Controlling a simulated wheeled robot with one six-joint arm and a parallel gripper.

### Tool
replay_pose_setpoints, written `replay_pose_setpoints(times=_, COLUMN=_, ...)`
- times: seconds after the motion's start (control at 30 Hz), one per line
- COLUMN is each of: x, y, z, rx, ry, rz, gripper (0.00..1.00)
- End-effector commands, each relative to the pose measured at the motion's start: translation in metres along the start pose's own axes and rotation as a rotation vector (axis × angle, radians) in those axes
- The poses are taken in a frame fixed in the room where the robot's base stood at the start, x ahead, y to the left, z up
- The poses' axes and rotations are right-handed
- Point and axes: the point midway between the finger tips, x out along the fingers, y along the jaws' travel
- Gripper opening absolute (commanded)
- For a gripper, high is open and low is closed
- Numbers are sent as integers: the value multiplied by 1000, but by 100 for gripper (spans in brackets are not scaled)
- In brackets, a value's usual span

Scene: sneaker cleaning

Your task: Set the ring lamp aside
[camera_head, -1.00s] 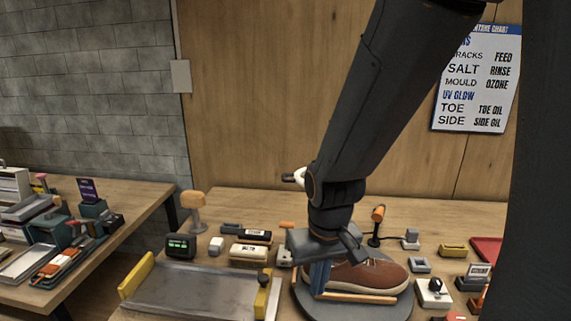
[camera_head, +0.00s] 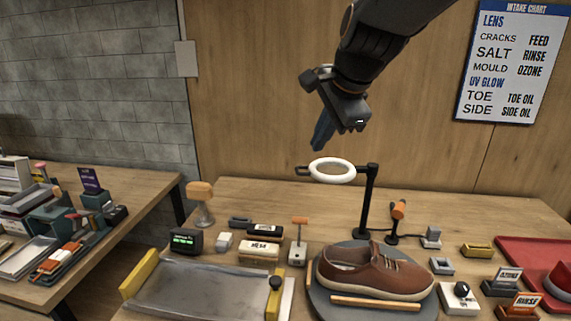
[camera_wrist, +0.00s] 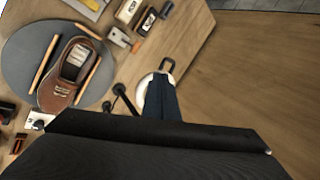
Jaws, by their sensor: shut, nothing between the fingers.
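The ring lamp has a white ring (camera_head: 333,171) on a black post (camera_head: 369,203) and stands upright behind the brown sneaker (camera_head: 375,272). A black handle sticks out from the ring's left side. My gripper (camera_head: 321,138) is shut and empty, in the air just above and slightly left of the ring in the head view. In the wrist view the shut fingers (camera_wrist: 161,92) cover part of the white ring (camera_wrist: 146,84); I cannot tell whether they touch it. The sneaker lies on a round grey turntable (camera_head: 322,299).
A grey tray (camera_head: 195,290) with yellow ends lies at the left. An orange-headed lamp (camera_head: 398,211) stands right of the post. A red tray (camera_head: 545,262) is at the right. Labelled blocks (camera_head: 259,249) and small tools crowd the middle. Some bare table shows at the back.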

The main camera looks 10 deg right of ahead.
Motion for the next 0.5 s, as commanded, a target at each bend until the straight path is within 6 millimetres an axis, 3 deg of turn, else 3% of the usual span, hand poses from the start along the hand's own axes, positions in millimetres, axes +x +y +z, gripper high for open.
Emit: replay_pose_setpoints(times=0.5, x=86, y=2, z=0, rx=0, ry=-1, rz=7, gripper=0)
